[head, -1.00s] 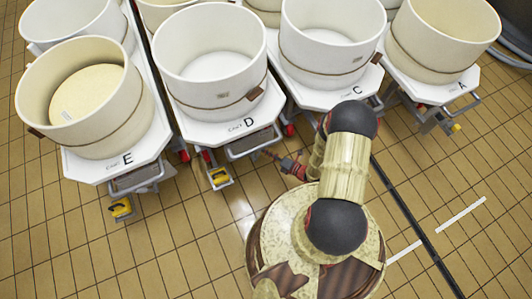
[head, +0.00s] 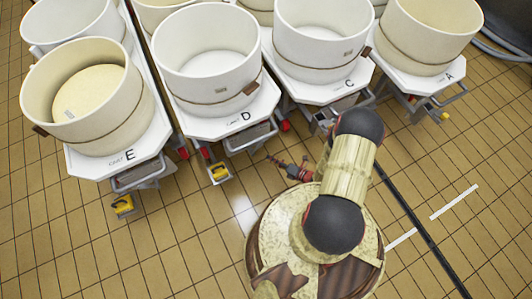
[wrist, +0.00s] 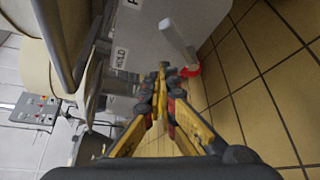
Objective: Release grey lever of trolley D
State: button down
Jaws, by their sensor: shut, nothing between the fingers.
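Trolley D (head: 262,108) is a white-topped cart with a white vat (head: 208,62) on it. A yellow pedal (head: 218,172) sits low at its front left, and red parts (head: 285,126) show at its front corners. In the wrist view a pale grey lever (wrist: 178,38) sticks up at a slant beside a red part (wrist: 189,71). I cannot tell for sure which trolley it belongs to. My gripper (wrist: 164,70) is shut and empty, its tips just below the lever in the picture; touching or apart is unclear. In the head view my gripper (head: 272,158) is small, in front of trolley D.
Trolley E (head: 120,160) stands left of D, trolley C (head: 345,90) right, and trolley A (head: 440,80) farther right. A grey panel with a label (wrist: 120,57) is close beside my gripper. The tiled floor (head: 180,240) in front is clear.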

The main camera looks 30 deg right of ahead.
jog(key=shift+s+d+f, duration=0.25)
jog(key=shift+s, duration=0.35)
dwell(0.3)
